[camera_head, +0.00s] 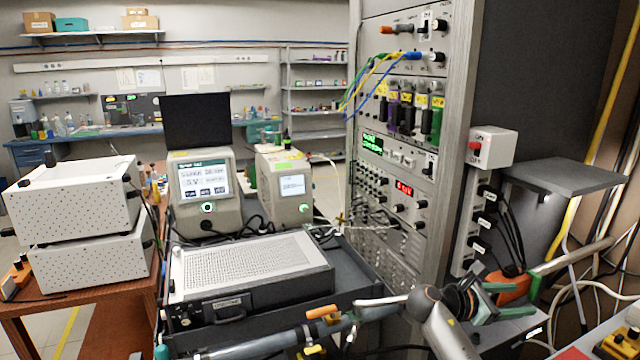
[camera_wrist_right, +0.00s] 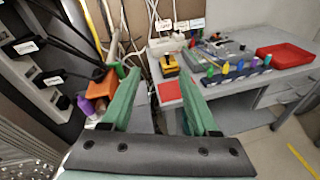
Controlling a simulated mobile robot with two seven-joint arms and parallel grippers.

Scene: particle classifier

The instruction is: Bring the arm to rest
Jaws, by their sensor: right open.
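My right arm (camera_head: 440,325) reaches in from the bottom right of the head view, in front of the instrument rack. My right gripper (camera_head: 512,297) has green fingers and is beside an orange object at the foot of the rack's power outlets. In the right wrist view, the two green fingers (camera_wrist_right: 162,103) stand well apart with nothing between their tips. The orange object (camera_wrist_right: 101,84), with a purple piece below it, is left of the left finger; contact cannot be told. My left gripper is not in view.
The rack (camera_head: 405,150) stands close to the arm. A grey shelf (camera_head: 565,175) and hanging cables are above and right of the gripper. A desk (camera_wrist_right: 262,90) with a red tray (camera_wrist_right: 285,54) and a yellow device (camera_wrist_right: 167,91) lies beyond the fingers.

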